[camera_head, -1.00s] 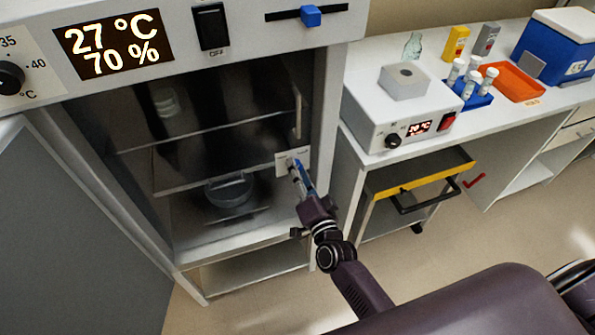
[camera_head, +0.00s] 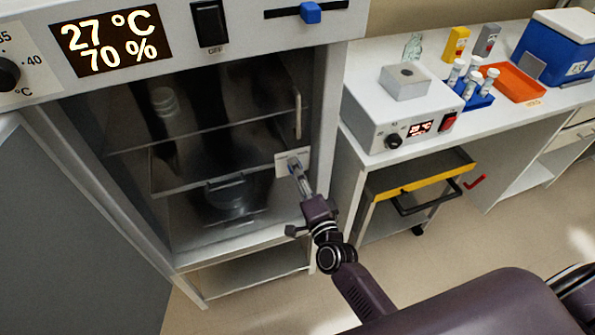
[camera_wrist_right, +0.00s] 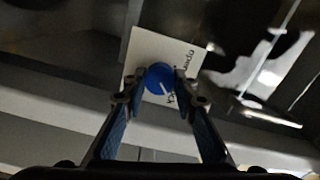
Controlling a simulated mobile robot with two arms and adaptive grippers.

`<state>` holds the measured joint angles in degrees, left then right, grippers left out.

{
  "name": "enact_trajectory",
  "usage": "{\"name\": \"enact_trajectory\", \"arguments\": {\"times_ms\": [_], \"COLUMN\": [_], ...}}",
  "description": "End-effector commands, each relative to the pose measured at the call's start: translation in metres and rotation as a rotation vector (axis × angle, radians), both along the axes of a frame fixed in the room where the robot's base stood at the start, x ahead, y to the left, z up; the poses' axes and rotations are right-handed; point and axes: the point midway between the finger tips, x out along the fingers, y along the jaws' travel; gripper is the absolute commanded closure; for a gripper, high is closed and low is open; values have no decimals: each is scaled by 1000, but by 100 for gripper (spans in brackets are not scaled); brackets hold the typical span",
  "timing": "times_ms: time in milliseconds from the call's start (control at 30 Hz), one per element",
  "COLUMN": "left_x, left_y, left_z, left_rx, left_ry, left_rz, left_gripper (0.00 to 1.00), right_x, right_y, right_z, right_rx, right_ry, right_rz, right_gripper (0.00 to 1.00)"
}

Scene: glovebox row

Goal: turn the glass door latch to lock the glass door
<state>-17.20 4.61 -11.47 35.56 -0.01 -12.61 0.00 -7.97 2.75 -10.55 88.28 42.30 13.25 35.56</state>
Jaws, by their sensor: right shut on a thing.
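The glass door (camera_head: 215,140) covers the front of the incubator cabinet and looks closed. Its latch is a round blue knob (camera_wrist_right: 159,78) with a white mark, on a white plate (camera_head: 283,164) at the door's right side. The plate also shows in the right wrist view (camera_wrist_right: 150,50) with partly covered lettering. My right gripper (camera_head: 296,166) is at the plate. In the right wrist view its two fingers (camera_wrist_right: 159,84) are closed on either side of the knob. The knob's white mark points down and to the right in that view. My left gripper is not in view.
The cabinet's opened grey outer door (camera_head: 75,240) stands at the left. A white bench (camera_head: 370,85) with a heater box (camera_head: 400,125) is at the right, above a yellow-edged cart (camera_head: 420,180). A vertical door handle (camera_head: 298,112) is above the plate.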

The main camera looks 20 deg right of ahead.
Motion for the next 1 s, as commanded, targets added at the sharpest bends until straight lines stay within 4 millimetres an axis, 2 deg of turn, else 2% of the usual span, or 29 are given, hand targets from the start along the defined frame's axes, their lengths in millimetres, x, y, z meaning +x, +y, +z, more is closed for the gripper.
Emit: {"name": "enact_trajectory", "arguments": {"times_ms": [167, 200, 333, 700, 867, 1000], "left_x": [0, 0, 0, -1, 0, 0], "left_y": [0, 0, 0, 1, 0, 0], "left_z": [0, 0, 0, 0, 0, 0], "left_rx": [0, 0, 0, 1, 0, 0], "left_ry": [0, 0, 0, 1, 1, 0], "left_rz": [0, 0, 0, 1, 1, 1], "left_gripper": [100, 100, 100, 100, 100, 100], "right_x": [0, 0, 0, -6, -30, -60], "right_y": [0, 0, 0, 0, -1, -2], "right_z": [0, 0, 0, -1, -2, -2], "right_rx": [2, 2, 1, 0, -1, -1], "right_ry": [1, 1, 1, 1, 4, 4], "right_rz": [0, 0, 0, 0, 1, 1], "right_gripper": [98, 69, 56, 56, 56, 56]}}
